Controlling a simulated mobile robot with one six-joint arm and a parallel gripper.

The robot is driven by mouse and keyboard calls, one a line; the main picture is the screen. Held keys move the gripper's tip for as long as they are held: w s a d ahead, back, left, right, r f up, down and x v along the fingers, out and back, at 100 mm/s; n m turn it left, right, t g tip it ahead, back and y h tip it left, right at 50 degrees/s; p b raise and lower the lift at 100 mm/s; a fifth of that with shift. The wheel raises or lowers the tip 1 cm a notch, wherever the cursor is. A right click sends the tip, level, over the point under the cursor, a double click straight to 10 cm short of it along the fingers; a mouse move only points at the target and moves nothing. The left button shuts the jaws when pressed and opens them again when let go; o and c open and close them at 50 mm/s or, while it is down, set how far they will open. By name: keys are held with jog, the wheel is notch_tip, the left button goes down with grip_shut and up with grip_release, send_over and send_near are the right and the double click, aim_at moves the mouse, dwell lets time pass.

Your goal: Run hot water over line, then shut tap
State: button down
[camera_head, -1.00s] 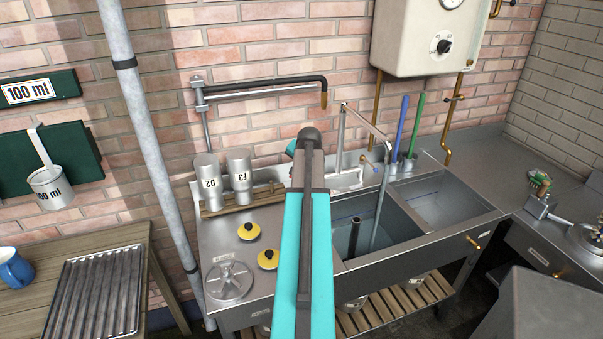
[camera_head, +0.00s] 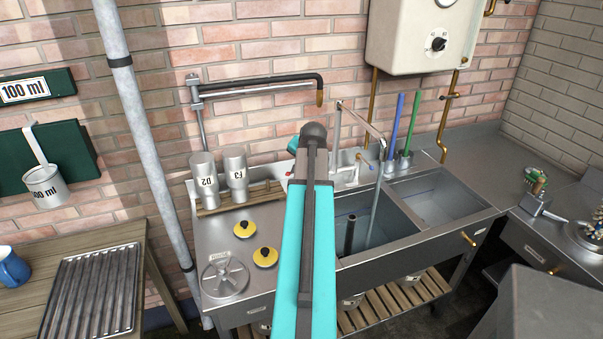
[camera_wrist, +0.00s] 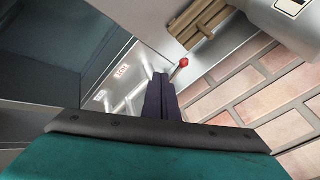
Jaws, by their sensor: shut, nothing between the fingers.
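The tap's grey spout (camera_head: 362,122) rises behind the sink and reaches over the left basin (camera_head: 385,252). A pale bluish column (camera_head: 374,210), which looks like running water, drops from it into the basin beside a dark upright pipe (camera_head: 350,236). A red-tipped lever (camera_wrist: 182,63) shows in the wrist view, near a red-lettered label (camera_wrist: 123,71). A blue knob (camera_head: 371,166) is right of the spout's base. My gripper (camera_wrist: 158,80) is shut and empty, its tips just left of the red tip; contact is unclear. My arm hides it in the head view. I cannot identify the line.
Metal canisters (camera_head: 205,178) stand on a wooden rack left of the sink. Yellow discs (camera_head: 265,257) and a wheel-like part (camera_head: 224,276) lie on the drainboard. Blue and green rods (camera_head: 412,125) stand behind the basins. The right basin (camera_head: 440,200) looks empty.

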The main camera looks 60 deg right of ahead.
jog(key=b+v, duration=0.1)
jog(key=v, duration=0.6)
jog(key=shift+w+a+b, duration=0.3)
jog(key=shift+w+a, duration=0.05)
jog(key=shift+r, duration=0.1)
jog(key=shift+s, duration=0.15)
